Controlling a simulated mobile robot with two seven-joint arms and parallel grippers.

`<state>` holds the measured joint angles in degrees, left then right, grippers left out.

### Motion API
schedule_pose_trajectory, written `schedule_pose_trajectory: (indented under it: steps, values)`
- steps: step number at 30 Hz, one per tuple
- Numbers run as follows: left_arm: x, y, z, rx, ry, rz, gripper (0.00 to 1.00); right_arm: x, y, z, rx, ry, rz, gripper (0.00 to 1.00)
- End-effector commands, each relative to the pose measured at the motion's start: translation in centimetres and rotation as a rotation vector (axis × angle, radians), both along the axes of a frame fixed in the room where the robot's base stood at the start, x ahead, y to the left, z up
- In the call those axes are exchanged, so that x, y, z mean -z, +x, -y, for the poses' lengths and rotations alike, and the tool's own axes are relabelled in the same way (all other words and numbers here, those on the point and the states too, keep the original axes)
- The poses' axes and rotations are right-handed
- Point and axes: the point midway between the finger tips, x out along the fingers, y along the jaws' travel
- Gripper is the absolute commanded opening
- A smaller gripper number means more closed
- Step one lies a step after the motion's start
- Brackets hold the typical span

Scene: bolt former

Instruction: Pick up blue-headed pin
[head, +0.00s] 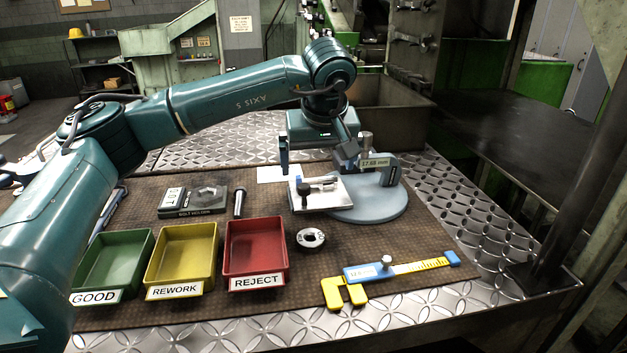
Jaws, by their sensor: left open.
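A small pin with a dark blue head (304,187) appears to lie on a white plate (326,201) at the middle of the bench; the head's exact shade is hard to tell at this size. My left gripper (317,168) is over the plate, pointing down, with its two fingers wide apart and nothing seen between them. The pin is just below the gap between the fingers. A dark pin or bolt (239,204) stands left of the plate. My right gripper does not show.
Green (146,240), yellow (211,233) and red trays (285,237) stand in front left. A ring (311,230), a bolt master block (221,208) and a blue-yellow caliper (407,268) lie around.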

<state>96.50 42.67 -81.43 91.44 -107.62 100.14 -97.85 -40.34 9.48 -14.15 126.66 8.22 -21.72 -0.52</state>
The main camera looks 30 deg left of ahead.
Motion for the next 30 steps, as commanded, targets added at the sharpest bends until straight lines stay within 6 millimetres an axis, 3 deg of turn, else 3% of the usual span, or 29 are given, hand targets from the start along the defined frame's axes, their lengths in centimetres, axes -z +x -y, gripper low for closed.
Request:
schedule_pose_trajectory:
  steps: [6,14,30]
  values:
    - [2.6,0.9,-0.8,-0.003,0.0,-0.001,0.98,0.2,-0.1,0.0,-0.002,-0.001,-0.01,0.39]
    - [2.9,1.1,-0.9,-0.001,0.0,0.0,0.98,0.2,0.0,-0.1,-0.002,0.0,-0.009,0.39]
    - [2.9,1.0,-0.8,-0.001,-0.001,-0.001,0.56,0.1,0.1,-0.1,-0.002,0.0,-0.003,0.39]
